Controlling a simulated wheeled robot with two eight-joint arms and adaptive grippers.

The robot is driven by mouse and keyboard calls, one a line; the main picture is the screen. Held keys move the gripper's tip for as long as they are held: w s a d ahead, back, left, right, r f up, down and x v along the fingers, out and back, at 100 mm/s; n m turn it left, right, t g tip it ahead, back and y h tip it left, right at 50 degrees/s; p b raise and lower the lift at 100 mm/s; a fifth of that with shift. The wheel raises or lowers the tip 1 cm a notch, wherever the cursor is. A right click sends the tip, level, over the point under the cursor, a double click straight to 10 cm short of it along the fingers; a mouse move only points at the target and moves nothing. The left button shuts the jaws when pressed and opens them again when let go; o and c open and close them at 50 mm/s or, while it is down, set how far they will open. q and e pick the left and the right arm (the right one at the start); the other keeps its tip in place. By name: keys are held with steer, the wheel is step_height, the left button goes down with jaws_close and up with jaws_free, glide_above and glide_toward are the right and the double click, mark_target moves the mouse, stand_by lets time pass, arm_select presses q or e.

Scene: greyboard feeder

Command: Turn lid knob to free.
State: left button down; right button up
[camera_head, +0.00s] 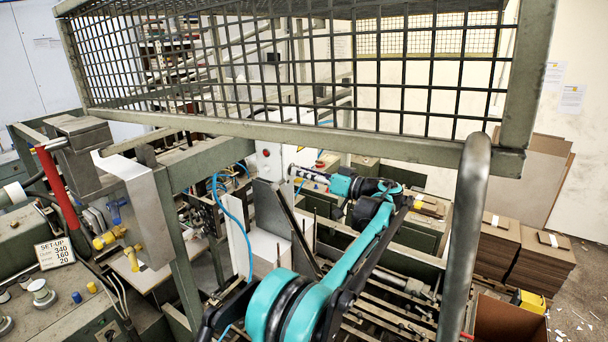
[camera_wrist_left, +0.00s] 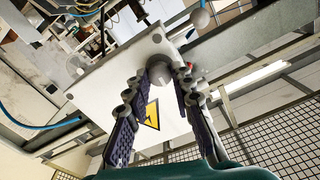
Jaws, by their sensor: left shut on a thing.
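A white box or lid with a yellow warning triangle fills the middle of the left wrist view (camera_wrist_left: 110,75). A round grey knob (camera_wrist_left: 159,72) stands out on it. My left gripper (camera_wrist_left: 160,80) has one finger on each side of the knob and is shut on it. In the head view, the white box (camera_head: 268,158) is partly hidden behind machine parts. My left gripper (camera_head: 298,172) reaches it from the right, and the knob is too small to tell there. My right gripper is in neither view.
A wire mesh guard (camera_head: 300,70) with a thick frame spans the space above my arm. A grey plate (camera_head: 272,207) stands just below the box. Stacks of brown board (camera_head: 540,262) lie at right. A set-up sign (camera_head: 55,253) is at left.

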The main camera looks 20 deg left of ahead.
arm_select(q)
steer(key=shift+m+b, duration=2)
steer(key=shift+m, duration=6.6)
steer(key=c, duration=1.3)
jaws_free()
steer(key=s+d, duration=0.1)
steer(key=d, duration=1.1)
steer(key=shift+s, duration=0.25)
